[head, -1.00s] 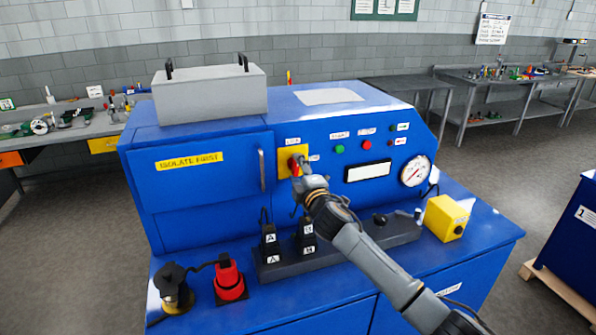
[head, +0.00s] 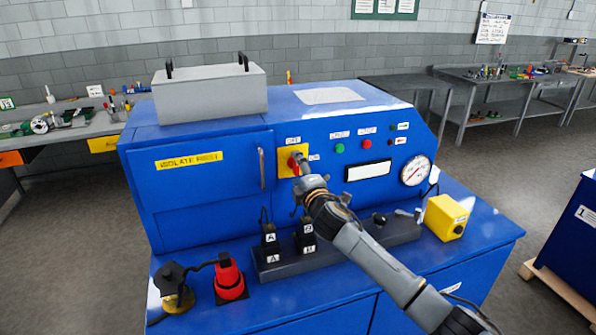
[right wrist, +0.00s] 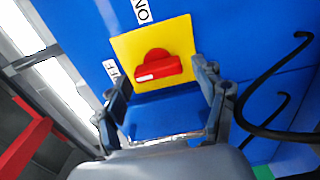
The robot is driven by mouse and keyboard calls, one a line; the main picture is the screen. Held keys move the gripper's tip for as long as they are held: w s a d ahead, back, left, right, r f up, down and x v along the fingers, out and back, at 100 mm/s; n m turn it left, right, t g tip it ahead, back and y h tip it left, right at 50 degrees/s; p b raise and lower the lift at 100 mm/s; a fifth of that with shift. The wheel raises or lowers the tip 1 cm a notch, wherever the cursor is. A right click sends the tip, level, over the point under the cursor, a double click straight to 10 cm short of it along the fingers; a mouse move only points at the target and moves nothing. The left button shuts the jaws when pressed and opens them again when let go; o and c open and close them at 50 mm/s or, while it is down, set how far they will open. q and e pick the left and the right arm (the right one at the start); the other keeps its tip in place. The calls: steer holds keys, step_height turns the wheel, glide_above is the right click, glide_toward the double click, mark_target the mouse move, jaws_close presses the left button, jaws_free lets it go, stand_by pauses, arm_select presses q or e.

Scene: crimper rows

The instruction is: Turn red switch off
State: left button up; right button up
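The red switch (head: 293,162) sits on a yellow plate (head: 284,170) on the front of the blue machine. In the right wrist view the red switch (right wrist: 157,67) has a white mark at its left end, towards the partly hidden OFF label (right wrist: 111,70); the ON label (right wrist: 142,10) is above. My right gripper (head: 303,178) is in front of the switch. In the right wrist view my right gripper (right wrist: 163,85) is open, its fingers spread on either side of the switch, with nothing between them close in. The exact gap to the switch is unclear. My left gripper is not seen.
Green (head: 339,148) and red (head: 367,145) buttons and a gauge (head: 415,170) are right of the switch. A door handle (head: 262,170) is to its left. Below stand black blocks (head: 269,238), a red plug-like part (head: 229,280) and a yellow box (head: 446,217).

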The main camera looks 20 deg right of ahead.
steer(key=shift+s, duration=0.1)
steer(key=s, duration=1.2)
steer(key=shift+d, duration=0.2)
steer(key=shift+w, duration=0.1)
